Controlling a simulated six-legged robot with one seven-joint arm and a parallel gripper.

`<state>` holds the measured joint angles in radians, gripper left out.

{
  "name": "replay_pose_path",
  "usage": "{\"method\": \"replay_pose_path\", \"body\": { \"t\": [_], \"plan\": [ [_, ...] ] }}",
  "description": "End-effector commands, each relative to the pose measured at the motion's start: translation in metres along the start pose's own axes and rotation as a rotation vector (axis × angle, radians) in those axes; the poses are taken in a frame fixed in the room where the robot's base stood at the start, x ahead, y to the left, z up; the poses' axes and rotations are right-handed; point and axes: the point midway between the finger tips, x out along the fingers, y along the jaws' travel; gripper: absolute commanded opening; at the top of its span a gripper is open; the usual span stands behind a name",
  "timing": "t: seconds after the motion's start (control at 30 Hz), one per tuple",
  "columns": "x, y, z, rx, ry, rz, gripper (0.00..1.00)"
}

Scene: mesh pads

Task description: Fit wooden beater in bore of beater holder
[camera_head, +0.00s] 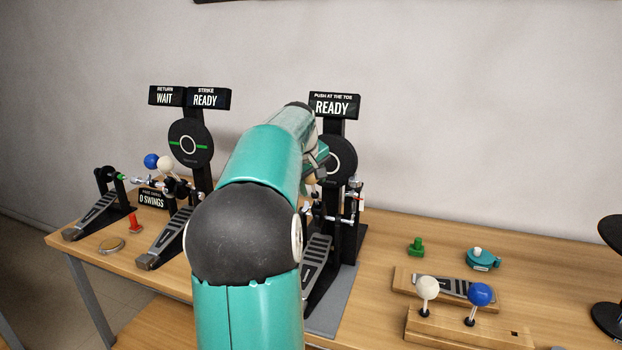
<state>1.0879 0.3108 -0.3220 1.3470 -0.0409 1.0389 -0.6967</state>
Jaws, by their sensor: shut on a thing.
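My gripper (317,170) is mostly hidden behind my teal arm, at the middle pedal stand. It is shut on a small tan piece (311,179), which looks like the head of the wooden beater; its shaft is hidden. The middle pedal stand (347,240) is black, with a round pad (342,158) and a "PUSH AT THE TOE / READY" sign (332,106). A metal axle assembly (330,218) sits below the gripper. The beater holder and its bore cannot be made out there, and I cannot tell whether beater and holder touch.
On the left stands a double pedal (165,238) with white and blue beaters. A wooden rack (450,329) at right holds a white beater (428,289) and a blue beater (480,295). Behind it lie a pedal board (440,288), a green knob (416,247) and a teal item (483,260).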

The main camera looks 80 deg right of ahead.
Motion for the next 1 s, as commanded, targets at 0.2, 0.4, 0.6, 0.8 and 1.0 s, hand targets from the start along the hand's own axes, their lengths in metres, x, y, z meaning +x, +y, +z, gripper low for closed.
{"method": "replay_pose_path", "body": {
  "t": [0.2,0.4,0.6,0.8,1.0],
  "plan": [
    [0.01,0.0,0.0,0.0,-0.001,0.001,0.23],
    [0.019,0.001,0.0,0.001,0.0,0.001,0.23],
    [0.028,0.0,0.001,0.001,-0.001,0.0,0.23],
    [0.037,0.001,0.001,0.002,0.0,0.0,0.23],
    [0.043,0.001,0.001,0.002,0.0,0.0,0.23]
  ]
}}
